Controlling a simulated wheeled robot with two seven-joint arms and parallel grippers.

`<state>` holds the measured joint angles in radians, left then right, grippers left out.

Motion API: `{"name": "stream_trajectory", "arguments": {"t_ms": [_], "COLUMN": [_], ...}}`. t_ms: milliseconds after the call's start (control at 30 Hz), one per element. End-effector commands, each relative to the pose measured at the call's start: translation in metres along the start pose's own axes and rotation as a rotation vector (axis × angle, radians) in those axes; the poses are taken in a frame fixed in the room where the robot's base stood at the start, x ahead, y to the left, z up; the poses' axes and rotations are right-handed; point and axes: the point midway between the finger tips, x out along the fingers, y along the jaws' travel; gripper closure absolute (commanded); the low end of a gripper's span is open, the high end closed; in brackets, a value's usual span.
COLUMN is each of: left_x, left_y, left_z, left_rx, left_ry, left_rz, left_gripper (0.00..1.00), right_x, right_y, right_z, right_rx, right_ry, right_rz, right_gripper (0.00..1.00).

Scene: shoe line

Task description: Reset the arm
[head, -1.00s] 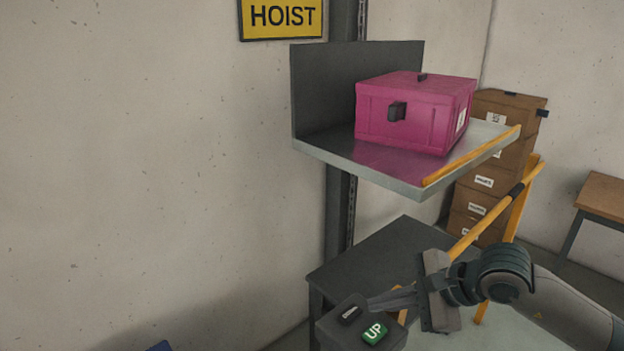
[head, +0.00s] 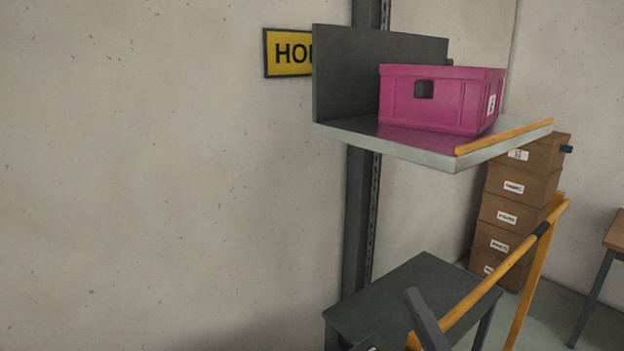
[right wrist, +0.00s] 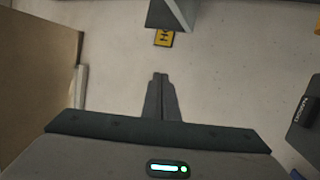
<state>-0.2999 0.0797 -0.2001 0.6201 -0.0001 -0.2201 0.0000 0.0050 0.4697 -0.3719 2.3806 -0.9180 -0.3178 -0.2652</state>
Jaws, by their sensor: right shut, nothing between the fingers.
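My right gripper (right wrist: 160,78) is in the right wrist view with its two dark fingers together and nothing between them. In the head view only a dark grey part of it (head: 426,320) shows at the bottom edge, in front of the low dark table. It is apart from the buttons. A dark control box with a black labelled button (right wrist: 303,110) is at the right edge of the right wrist view. My left gripper is in neither view.
The hoist platform (head: 400,148) is raised and carries a pink bin (head: 430,102). A dark table (head: 400,290) stands below it. A yellow rail (head: 500,272) crosses at the lower right, before stacked brown boxes (head: 512,215). The yellow sign (head: 287,53) is partly covered.

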Motion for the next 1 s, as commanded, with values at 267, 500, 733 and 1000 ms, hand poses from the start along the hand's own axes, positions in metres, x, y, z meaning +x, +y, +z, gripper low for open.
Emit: {"name": "stream_trajectory", "arguments": {"t_ms": [267, 500, 733, 1000], "left_x": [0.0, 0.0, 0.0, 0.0], "left_y": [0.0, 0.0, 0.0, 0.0], "left_z": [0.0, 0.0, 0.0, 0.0], "left_rx": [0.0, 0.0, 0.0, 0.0], "left_ry": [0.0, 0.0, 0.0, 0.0], "left_rz": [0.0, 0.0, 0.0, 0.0], "left_gripper": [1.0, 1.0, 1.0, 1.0], "right_x": [-0.107, -0.235, -0.338, -0.41], "right_y": [-0.114, -0.193, -0.224, -0.229], "right_z": [0.076, 0.069, 0.03, -0.013], "right_rx": [0.502, 0.802, 0.979, 1.085], "right_ry": [-0.571, -0.98, -1.265, -1.461], "right_rz": [-0.348, -0.649, -0.888, -1.073], "right_gripper": [1.0, 1.0, 1.0, 1.0]}}
